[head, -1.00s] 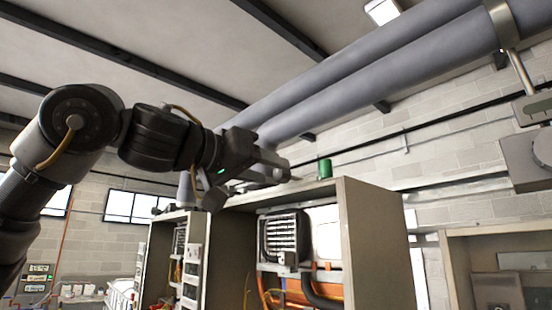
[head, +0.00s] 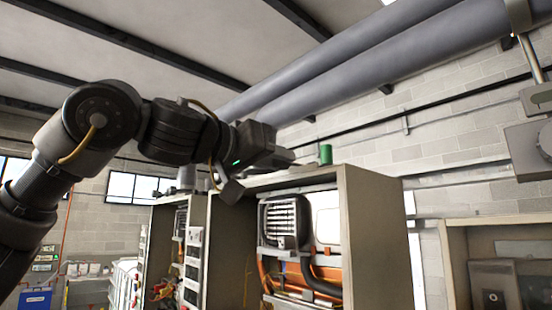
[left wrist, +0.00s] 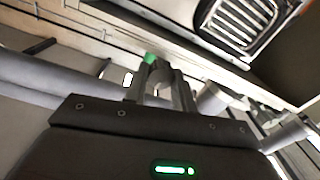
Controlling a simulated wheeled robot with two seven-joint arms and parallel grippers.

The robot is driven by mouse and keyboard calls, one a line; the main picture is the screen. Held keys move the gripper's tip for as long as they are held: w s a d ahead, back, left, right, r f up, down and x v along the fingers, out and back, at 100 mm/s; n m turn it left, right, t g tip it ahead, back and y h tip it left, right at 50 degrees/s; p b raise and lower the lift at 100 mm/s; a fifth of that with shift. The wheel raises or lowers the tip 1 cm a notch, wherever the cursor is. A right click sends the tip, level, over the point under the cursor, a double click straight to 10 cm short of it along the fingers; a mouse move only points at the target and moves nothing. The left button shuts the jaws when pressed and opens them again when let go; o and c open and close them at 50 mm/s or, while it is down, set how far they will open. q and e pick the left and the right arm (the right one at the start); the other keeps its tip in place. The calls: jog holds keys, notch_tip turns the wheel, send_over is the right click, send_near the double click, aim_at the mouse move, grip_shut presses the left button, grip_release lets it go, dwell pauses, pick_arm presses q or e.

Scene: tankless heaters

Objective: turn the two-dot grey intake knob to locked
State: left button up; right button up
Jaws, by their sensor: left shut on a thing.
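My left gripper (head: 284,157) is at the top edge of the open-fronted cabinet (head: 375,215), in front of the large grey pipes. In the left wrist view its fingers (left wrist: 162,82) are close around a small grey thing (left wrist: 163,72), too small and dark to identify. Two dots cannot be made out on it. I cannot make out the intake knob or its setting in either view. My right gripper is in neither view.
A green cylinder (head: 326,154) stands on the cabinet top, near my left gripper. The cabinet holds a grille unit (head: 284,222) and orange and black hoses. Another cabinet (head: 455,262) stands at the right. Large grey pipes (head: 400,55) run overhead.

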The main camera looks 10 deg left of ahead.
pick_arm(q)
jog(key=shift+f+m+b, duration=0.25)
jog(key=shift+m+b, duration=0.65)
jog(key=shift+b, duration=0.25)
jog(key=shift+m+b, duration=0.8)
jog(key=shift+m, duration=0.4)
jog(key=m, duration=1.1)
jog(key=shift+r+m+h, duration=0.15)
jog(key=shift+m+h, duration=0.25)
jog(key=shift+m, duration=0.3)
jog(key=o, duration=1)
jog(key=shift+s, duration=0.1)
